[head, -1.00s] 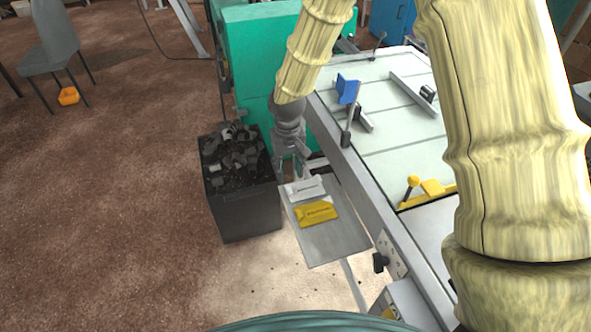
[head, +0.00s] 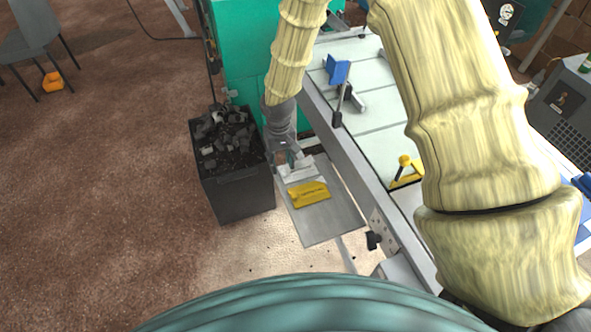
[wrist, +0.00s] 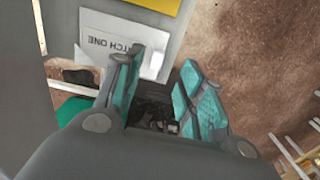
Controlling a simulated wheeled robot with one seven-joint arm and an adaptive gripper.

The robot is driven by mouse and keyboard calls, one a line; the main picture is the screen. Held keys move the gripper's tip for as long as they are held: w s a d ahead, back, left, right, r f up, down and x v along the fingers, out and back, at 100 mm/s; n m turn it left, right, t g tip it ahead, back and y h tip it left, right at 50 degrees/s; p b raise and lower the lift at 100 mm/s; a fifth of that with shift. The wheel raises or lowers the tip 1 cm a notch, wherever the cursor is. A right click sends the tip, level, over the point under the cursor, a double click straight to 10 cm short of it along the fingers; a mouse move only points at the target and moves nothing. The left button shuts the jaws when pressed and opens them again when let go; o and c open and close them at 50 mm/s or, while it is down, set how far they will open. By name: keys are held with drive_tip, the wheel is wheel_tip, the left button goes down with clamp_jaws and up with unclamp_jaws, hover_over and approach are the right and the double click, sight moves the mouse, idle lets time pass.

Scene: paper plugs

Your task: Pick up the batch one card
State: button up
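The batch one card is a white card (head: 301,173) on a grey metal shelf (head: 325,220). In the wrist view the white card (wrist: 105,38) shows upside-down print ending in "TCH ONE". A yellow card (head: 310,194) lies beside it; its edge also shows in the wrist view (wrist: 158,4). My gripper (head: 291,160) is at the far end of the white card in the head view. In the wrist view my gripper (wrist: 163,78) has its teal fingertips apart with nothing held. The left finger covers part of the white card. I cannot tell whether it touches.
A dark bin (head: 238,190) full of grey scraps stands just left of the shelf. A machine table (head: 375,125) with metal edge, clamps and a yellow-handled fitting rises on the right. A green machine body (head: 240,50) stands behind. Open floor lies to the left.

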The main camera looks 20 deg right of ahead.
sight(283, 171)
drive_tip(key=shift+d+f+p, duration=0.2)
drive_tip(key=shift+f+p, duration=0.25)
drive_tip(key=shift+f, duration=0.35)
drive_tip(key=shift+w+f+p, duration=0.1)
drive_tip(key=shift+f+p, duration=0.3)
drive_tip(key=shift+f, duration=0.95)
drive_tip(key=c, duration=0.8)
